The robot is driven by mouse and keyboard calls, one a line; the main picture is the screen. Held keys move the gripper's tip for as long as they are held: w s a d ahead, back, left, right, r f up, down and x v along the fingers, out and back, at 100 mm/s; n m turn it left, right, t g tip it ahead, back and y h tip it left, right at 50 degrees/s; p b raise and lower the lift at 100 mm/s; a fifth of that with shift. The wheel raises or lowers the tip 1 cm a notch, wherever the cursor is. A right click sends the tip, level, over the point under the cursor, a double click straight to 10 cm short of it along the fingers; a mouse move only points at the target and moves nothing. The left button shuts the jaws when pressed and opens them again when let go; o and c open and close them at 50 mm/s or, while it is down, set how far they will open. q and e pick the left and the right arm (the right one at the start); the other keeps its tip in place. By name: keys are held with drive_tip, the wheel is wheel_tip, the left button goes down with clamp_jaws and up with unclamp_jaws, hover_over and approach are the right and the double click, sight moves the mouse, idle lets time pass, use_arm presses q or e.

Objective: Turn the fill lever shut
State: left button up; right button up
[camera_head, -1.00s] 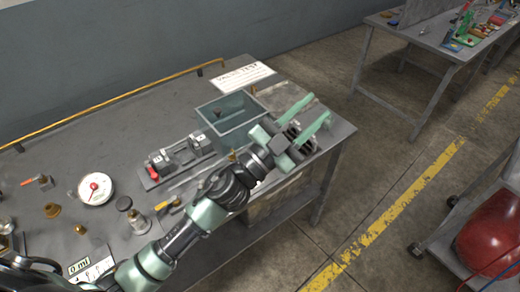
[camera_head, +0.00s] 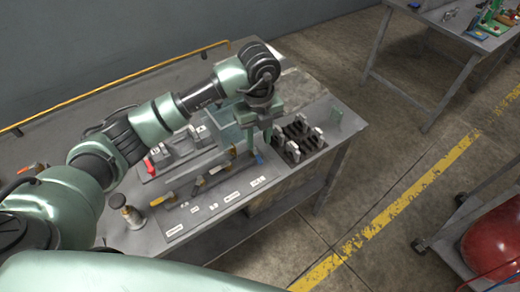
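My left gripper (camera_head: 260,141) points down over the front right of the workbench. The labels are too small to read, so I cannot tell which lever is the fill lever. My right gripper is not in view.
A grey-green bin (camera_head: 226,127) is behind my gripper, partly hidden. A dark slotted rack (camera_head: 299,138) is to its right.

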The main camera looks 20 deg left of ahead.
sight(259, 159)
use_arm(q)
wheel_tip(259, 159, down, 7)
drive_tip(key=shift+s+d+p, duration=0.1)
drive_tip(key=shift+p, duration=0.75)
clamp_jaws()
